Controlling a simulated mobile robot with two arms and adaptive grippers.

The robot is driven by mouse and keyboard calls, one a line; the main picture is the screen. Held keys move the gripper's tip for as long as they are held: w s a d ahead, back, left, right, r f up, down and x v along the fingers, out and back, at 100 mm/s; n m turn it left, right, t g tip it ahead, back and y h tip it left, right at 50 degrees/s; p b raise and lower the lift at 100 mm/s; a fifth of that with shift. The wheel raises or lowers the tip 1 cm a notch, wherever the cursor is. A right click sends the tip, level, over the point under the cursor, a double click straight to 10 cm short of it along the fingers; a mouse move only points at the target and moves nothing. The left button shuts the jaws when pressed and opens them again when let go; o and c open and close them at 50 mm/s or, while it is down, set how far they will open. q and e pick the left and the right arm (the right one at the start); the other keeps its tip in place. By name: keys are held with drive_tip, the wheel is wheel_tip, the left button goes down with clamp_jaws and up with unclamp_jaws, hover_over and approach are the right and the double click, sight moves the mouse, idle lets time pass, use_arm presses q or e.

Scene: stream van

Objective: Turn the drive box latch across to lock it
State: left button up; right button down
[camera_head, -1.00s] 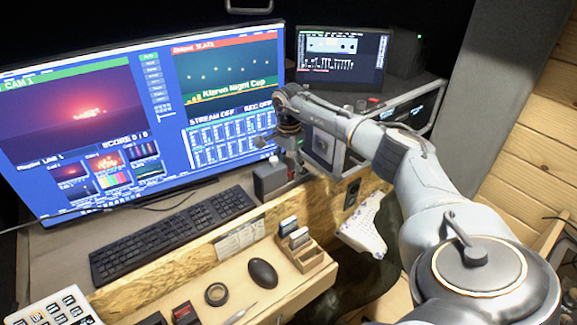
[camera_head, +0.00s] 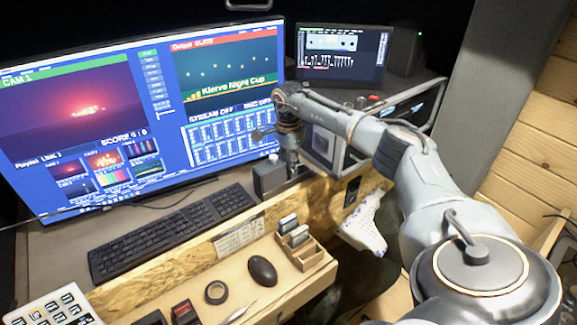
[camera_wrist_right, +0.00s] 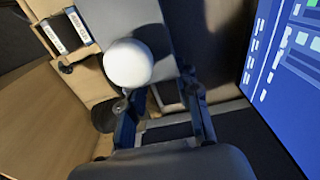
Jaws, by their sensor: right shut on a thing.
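A dark grey box (camera_head: 268,178), which looks like the drive box, stands just behind the wooden ledge and below the big monitor. A pale knob (camera_head: 273,158) shows above it; a round white knob (camera_wrist_right: 128,63) shows large in the right wrist view, beside the grey box body (camera_wrist_right: 125,18). My right gripper (camera_head: 293,170) points down at the box's right side. In the right wrist view its fingers (camera_wrist_right: 160,110) are shut on a small part, apparently the latch, mostly hidden between them. The latch's angle cannot be told. My left gripper is not in view.
A large monitor (camera_head: 130,110) stands close behind and left of the gripper. A keyboard (camera_head: 170,232) lies to the left. A mouse (camera_head: 262,270) and a wooden card holder (camera_head: 305,252) sit on the front ledge. A metal-framed unit (camera_head: 325,145) stands close at right.

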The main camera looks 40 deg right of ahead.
drive_tip(key=c, duration=1)
unclamp_jaws()
drive_tip(key=shift+o, duration=0.2)
wheel_tip(320, 180, up, 12)
